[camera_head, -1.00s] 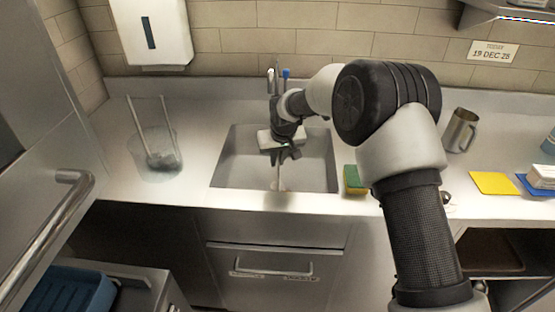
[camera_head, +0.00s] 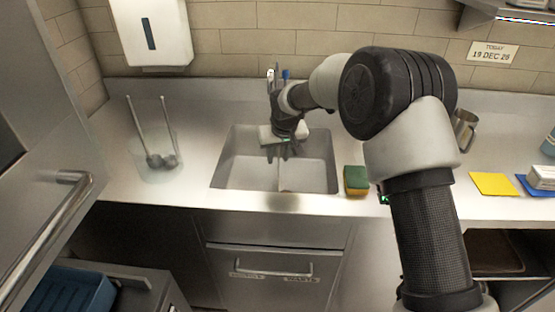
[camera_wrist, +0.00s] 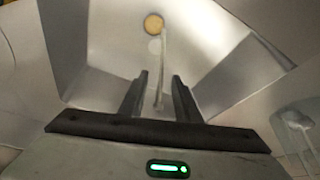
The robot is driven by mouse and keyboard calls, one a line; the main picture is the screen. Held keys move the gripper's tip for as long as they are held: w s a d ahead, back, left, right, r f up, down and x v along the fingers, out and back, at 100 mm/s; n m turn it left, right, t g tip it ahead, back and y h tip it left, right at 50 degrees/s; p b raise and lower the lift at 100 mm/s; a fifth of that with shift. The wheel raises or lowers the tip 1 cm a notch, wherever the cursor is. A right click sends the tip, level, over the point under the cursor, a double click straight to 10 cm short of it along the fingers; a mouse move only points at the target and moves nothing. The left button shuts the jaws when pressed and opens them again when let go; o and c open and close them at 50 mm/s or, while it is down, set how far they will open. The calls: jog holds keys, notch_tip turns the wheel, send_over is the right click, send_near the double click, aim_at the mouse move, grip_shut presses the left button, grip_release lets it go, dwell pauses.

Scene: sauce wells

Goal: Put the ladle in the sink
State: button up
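Two ladles (camera_head: 153,160) stand in a clear container (camera_head: 140,150) on the counter left of the sink. Their bowls are down and their handles lean up out of it. They also show at the right edge of the wrist view (camera_wrist: 300,122). My gripper (camera_head: 281,153) is over the sink, pointing down.
A green and yellow sponge (camera_head: 356,181) sits right of the sink. A metal pitcher (camera_head: 465,130) is partly behind my arm. A yellow card (camera_head: 494,184) lies further right. In the wrist view, a round orange spot (camera_wrist: 153,24) is unclear. The counter between container and sink is clear.

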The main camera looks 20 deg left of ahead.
jog(key=v, duration=0.9)
jog(key=shift+r, duration=0.2)
jog(key=s+d+r+m, duration=0.1)
jog(key=s+d+r, duration=0.35)
jog(key=d, duration=0.25)
jog(key=s+d+r+m+t+h, duration=0.1)
jog(key=s+d+r, duration=0.2)
jog(key=d+r, duration=0.3)
jog(key=s+d+r+m, duration=0.1)
jog(key=s+d+r, duration=0.3)
jog(key=d, duration=0.4)
jog(key=s+d+m, duration=0.1)
jog(key=s+d, duration=0.5)
jog(key=s, duration=0.3)
jog(key=s+d+f+m+h, duration=0.1)
jog(key=s+d+m, duration=0.1)
jog(key=s+d, duration=0.5)
jog(key=s, duration=0.3)
jog(key=shift+s+t, duration=0.3)
jog(key=shift+t, duration=0.1)
